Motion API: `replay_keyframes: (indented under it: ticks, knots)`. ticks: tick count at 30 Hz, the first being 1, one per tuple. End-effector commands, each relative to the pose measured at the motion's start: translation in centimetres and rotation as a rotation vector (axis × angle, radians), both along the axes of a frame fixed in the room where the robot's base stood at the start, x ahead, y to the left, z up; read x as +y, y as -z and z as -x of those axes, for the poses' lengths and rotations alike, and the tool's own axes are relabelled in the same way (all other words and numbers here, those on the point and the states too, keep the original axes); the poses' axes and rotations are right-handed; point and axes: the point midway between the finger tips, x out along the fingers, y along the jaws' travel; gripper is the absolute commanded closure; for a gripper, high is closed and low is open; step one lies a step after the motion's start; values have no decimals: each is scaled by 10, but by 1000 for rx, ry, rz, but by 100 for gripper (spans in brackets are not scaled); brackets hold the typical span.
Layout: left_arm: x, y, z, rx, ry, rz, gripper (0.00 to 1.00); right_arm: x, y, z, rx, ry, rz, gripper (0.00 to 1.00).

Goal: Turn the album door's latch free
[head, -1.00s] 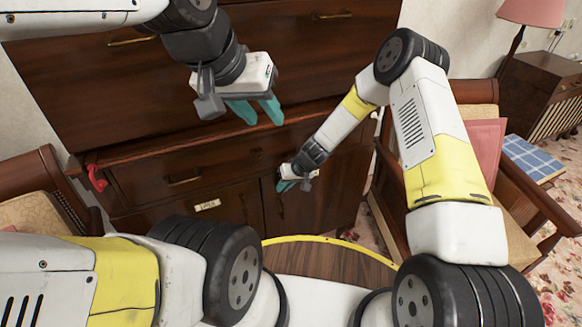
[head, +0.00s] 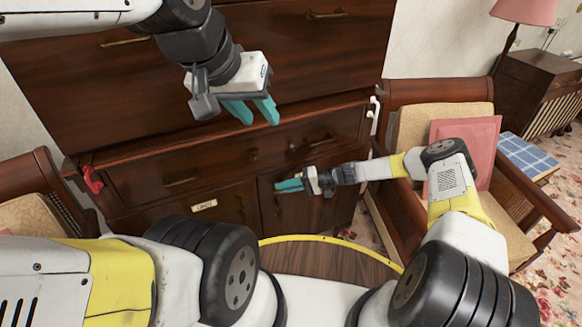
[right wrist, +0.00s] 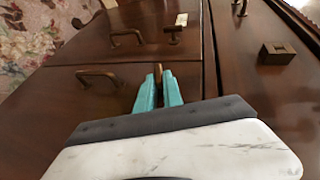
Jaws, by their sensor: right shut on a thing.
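The cabinet's lower right door (head: 305,215) is shut in the head view. My right gripper (head: 288,185) is at the upper left part of this door, its fingers pointing left. In the right wrist view its teal fingers (right wrist: 158,90) are closed on a small brass latch (right wrist: 158,71), mostly hidden between them. A brass handle (right wrist: 97,76) sits on the same door. How far the latch is turned cannot be told. My left gripper (head: 252,111) hangs open and empty in front of the upper cabinet, its two fingers apart.
The left door carries a pale label (head: 204,205), and its own latch (right wrist: 175,35) and handle (right wrist: 126,35) show in the wrist view. A drawer (head: 220,165) runs above the doors. Chairs flank the cabinet; the right one has a pink cushion (head: 465,150).

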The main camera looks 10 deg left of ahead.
Motion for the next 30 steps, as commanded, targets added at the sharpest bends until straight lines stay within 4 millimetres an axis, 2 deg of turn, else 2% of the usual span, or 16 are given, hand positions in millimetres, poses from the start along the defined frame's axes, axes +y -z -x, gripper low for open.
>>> replay_keyframes:
  ticks: [12,30]
  knots:
    - [0,0,0,0,0,0,64,-1,7,0,143,2,-211,100]
    - [0,0,0,0,0,0,64,-1,8,0,182,0,-266,100]
